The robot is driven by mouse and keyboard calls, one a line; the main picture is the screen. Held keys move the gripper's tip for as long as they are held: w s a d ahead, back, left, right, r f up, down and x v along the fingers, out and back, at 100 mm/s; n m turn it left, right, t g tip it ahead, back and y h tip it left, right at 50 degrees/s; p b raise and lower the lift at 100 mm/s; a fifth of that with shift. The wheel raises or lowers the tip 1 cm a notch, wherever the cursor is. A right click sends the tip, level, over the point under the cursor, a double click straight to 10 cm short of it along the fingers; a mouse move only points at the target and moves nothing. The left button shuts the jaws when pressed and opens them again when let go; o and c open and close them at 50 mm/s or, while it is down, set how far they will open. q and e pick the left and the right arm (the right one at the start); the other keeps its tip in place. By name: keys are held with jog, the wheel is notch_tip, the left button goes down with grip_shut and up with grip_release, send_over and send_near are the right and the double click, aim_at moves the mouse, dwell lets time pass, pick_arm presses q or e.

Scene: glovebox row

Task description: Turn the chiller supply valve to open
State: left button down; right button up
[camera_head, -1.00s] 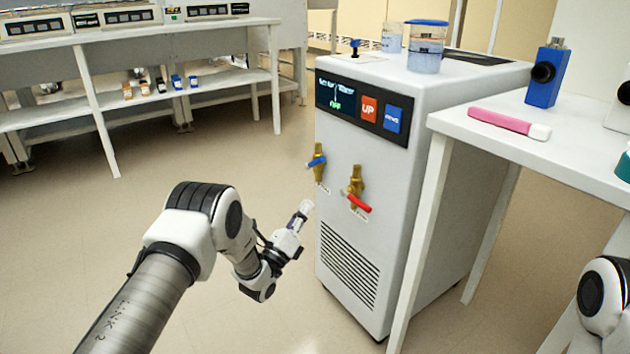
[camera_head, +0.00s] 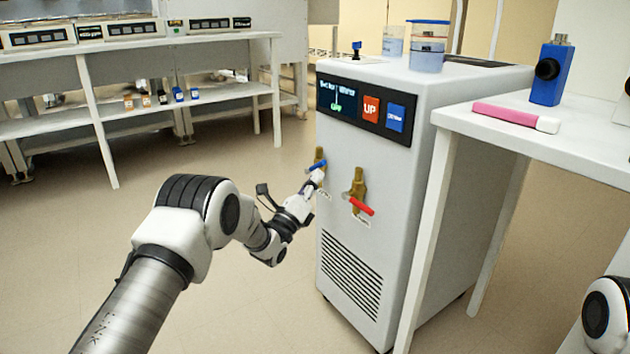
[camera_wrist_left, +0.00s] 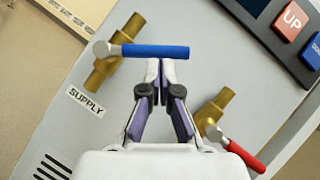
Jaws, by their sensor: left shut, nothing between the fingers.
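The chiller (camera_head: 385,235) is a pale grey cabinet. On its front is the brass supply valve (camera_wrist_left: 104,72) with a blue lever (camera_wrist_left: 155,51), above a SUPPLY label (camera_wrist_left: 86,102). The blue lever (camera_head: 317,166) lies across the valve body at a slant. A second brass valve (camera_head: 357,184) with a red lever (camera_head: 360,206) is to its right. My left gripper (camera_head: 315,180) is shut and empty. In the left wrist view its fingertips (camera_wrist_left: 160,68) are just below the blue lever; whether they touch is unclear. My right gripper is out of view.
A white table (camera_head: 560,145) on the right holds a pink-and-white stick (camera_head: 510,117) and a blue device (camera_head: 549,75). Containers (camera_head: 427,47) stand on the chiller top. A bench (camera_head: 100,120) stands at the back left. The floor between is clear.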

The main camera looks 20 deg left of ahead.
pick_arm(q)
jog(key=shift+r+n+y+p, duration=0.25)
jog(key=shift+n+y+p, duration=0.15)
jog(key=shift+n+p, duration=0.1)
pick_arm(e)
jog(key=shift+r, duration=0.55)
pick_arm(q)
jog(key=shift+r+n+p, duration=0.2)
jog(key=shift+n+p, duration=0.2)
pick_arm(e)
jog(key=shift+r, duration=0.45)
